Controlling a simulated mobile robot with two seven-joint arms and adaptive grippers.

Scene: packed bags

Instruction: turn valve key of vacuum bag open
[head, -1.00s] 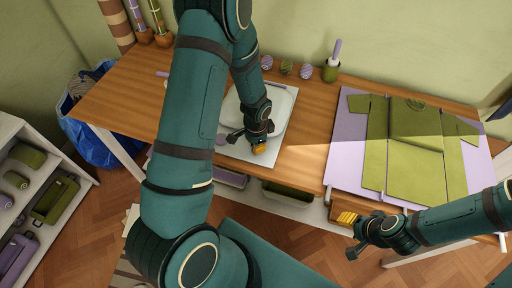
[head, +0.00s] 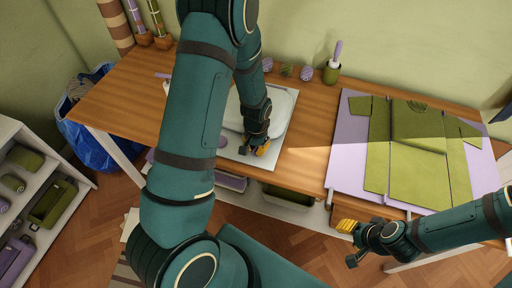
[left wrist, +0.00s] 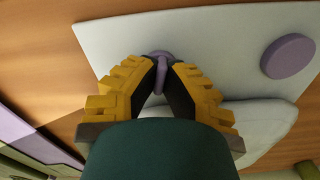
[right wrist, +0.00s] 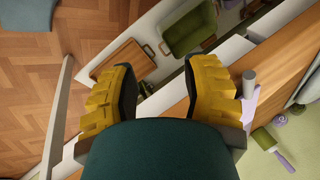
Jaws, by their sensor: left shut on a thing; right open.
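The pale vacuum bag (head: 283,107) lies on a white board (head: 229,152) on the wooden table, largely hidden by my left arm in the head view. It also shows in the left wrist view (left wrist: 262,118). My left gripper (head: 260,149) is low over the board's front part. In the left wrist view its fingers (left wrist: 164,75) are shut on the small purple valve key (left wrist: 160,58). A round purple cap (left wrist: 288,56) lies apart from the key on the board. My right gripper (right wrist: 160,75) is open and empty, in front of the table edge.
Bins (head: 288,195) sit below the tabletop. Bare wood lies between the boards.

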